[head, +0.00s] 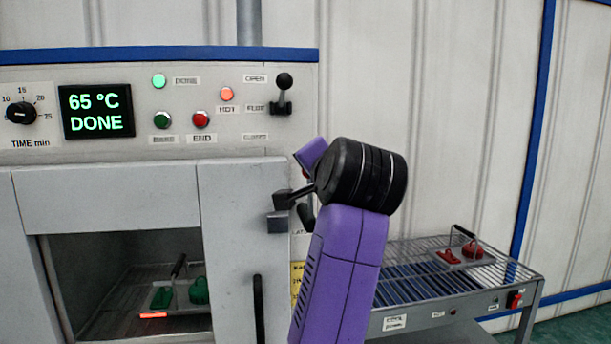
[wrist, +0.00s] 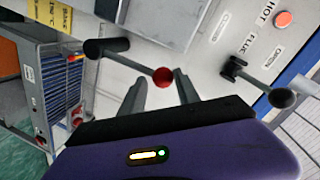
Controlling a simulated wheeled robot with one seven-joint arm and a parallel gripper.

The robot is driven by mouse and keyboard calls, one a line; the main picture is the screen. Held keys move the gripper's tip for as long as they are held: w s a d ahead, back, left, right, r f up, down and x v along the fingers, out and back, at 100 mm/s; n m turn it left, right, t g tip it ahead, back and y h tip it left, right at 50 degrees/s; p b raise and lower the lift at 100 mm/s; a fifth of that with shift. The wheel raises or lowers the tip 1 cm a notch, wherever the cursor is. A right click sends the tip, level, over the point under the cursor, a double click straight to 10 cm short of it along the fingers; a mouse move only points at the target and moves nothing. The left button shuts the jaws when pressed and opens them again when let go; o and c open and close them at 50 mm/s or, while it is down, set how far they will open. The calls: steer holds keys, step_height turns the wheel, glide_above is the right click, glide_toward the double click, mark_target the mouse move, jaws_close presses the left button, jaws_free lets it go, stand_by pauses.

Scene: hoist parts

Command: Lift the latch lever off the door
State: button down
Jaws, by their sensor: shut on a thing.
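The latch lever (wrist: 140,66) shows in the wrist view as a grey rod from a black hub to a red knob (wrist: 163,77). My gripper (wrist: 160,83) has its two grey fingers on either side of the knob end and is shut on the lever. In the head view my purple gripper and black wrist cover most of the lever; a bit of the red knob (head: 306,174) shows beside the fingers. The grey oven door (head: 235,220) is at the left, with a grey block (head: 278,222) at its right edge. The exact finger contact is hidden.
A black flue lever (head: 283,95) stands above; it also shows right of my fingers in the wrist view (wrist: 282,97). A dark door handle (head: 258,310) is below. A wire-topped cooling rack (head: 420,270) with red parts stands right. The display (head: 96,110) reads 65 °C DONE.

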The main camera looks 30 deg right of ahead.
steer(key=shift+f, duration=0.45)
steer(key=c, duration=0.8)
jaws_free()
steer(key=shift+c, duration=0.2)
steer(key=shift+r, duration=0.2)
steer(key=b+v, duration=0.1)
steer(key=v, duration=0.6)
steer(key=shift+s+r+b, duration=0.15)
steer(key=shift+s+b, duration=0.2)
steer(key=shift+s, duration=0.05)
